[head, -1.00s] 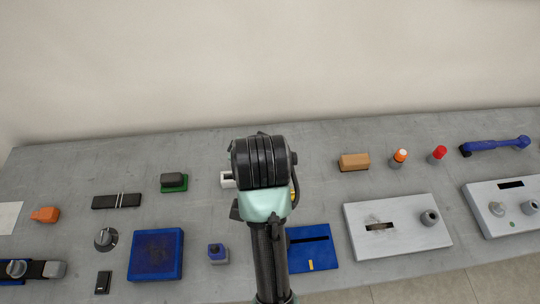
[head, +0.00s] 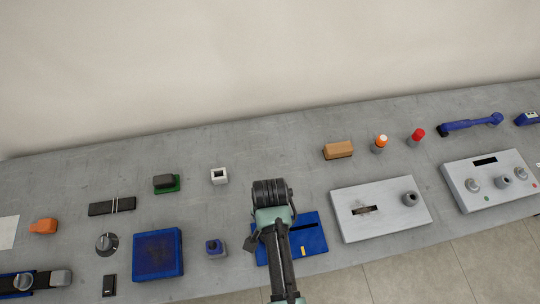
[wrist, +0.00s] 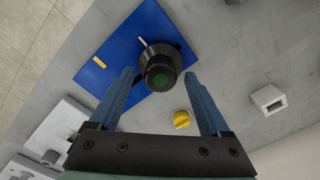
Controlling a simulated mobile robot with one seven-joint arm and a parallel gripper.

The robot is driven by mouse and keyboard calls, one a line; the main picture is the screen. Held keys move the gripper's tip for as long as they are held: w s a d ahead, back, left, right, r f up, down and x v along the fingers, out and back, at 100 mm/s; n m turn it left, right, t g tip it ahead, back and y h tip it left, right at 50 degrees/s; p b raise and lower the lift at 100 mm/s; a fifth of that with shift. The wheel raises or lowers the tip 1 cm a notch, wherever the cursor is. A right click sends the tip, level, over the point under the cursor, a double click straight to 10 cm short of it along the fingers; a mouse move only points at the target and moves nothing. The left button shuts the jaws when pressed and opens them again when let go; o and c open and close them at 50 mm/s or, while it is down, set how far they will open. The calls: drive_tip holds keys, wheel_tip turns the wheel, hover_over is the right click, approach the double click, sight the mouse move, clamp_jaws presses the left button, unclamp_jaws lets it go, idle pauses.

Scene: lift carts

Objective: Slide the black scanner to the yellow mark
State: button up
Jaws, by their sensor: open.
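The black scanner (wrist: 160,58) shows in the wrist view as a dark round body with a green disc on its end. It is at the edge of the blue plate (wrist: 125,48). The yellow mark (wrist: 99,62) is a short stripe on that plate, apart from the scanner; it also shows in the head view (head: 303,251), below the plate's dark slot. My gripper (wrist: 159,73) is open, with its blue fingers on either side of the scanner in the picture. I cannot tell whether they touch it. In the head view my arm hides the scanner and the fingertips.
A yellow piece (wrist: 181,119) lies near my right finger in the wrist view. A white hollow block (head: 219,176) stands behind left. A blue-topped grey piece (head: 214,248) is left of the plate, and a grey slotted box (head: 385,222) is right of it.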

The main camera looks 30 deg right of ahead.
drive_tip(key=shift+f, duration=0.95)
clamp_jaws()
drive_tip(key=shift+d, duration=0.1)
